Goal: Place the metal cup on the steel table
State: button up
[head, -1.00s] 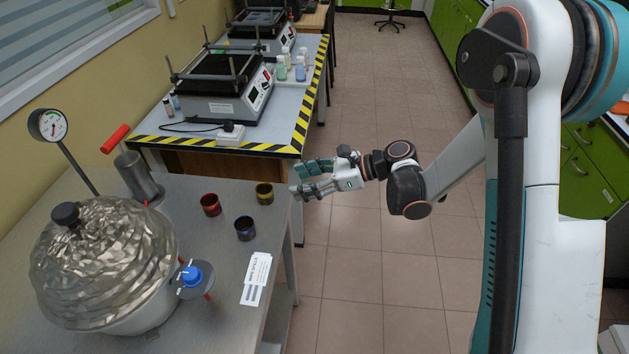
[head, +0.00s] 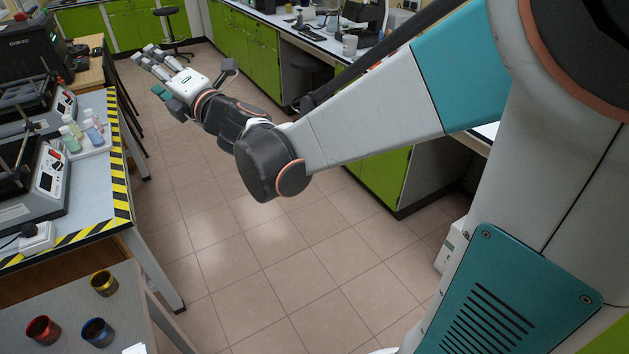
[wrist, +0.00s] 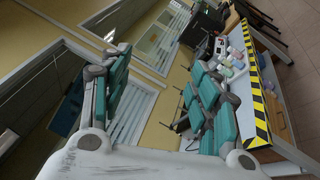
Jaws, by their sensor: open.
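The grey steel table (head: 30,306) shows only its far right corner, at the lower left of the head view. Three small round cups stand on it: a red one (head: 43,331), a dark blue one (head: 97,332) and a yellow one (head: 104,283). I cannot tell whether one of these is the metal cup. My gripper (head: 150,72) is open and empty, high over the floor and well beyond the steel table. In the wrist view, its teal-padded fingers (wrist: 160,62) are spread, with nothing between them.
A table with a yellow-black striped edge (head: 119,170) stands at the left, bearing machines and bottles (head: 72,138). The tiled floor (head: 230,240) between is clear.

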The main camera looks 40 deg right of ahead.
jog(key=s+d+f+m+g+h, duration=0.45)
jog(key=s+d+m+h, duration=0.5)
jog(key=m, duration=0.55)
jog(key=s+f+m+g+y, duration=0.2)
jog(key=s+f+m, duration=0.3)
jog(key=s, duration=0.5)
jog(key=s+a+f+m+g+y, duration=0.1)
jog(key=s+f+m+g, duration=0.3)
jog(key=s+f, duration=0.5)
jog(key=shift+s+a+f+m+g+y, duration=0.2)
jog(key=shift+s+m+g+y, duration=0.2)
jog(key=shift+s+g, duration=0.45)
jog(key=shift+s, duration=0.1)
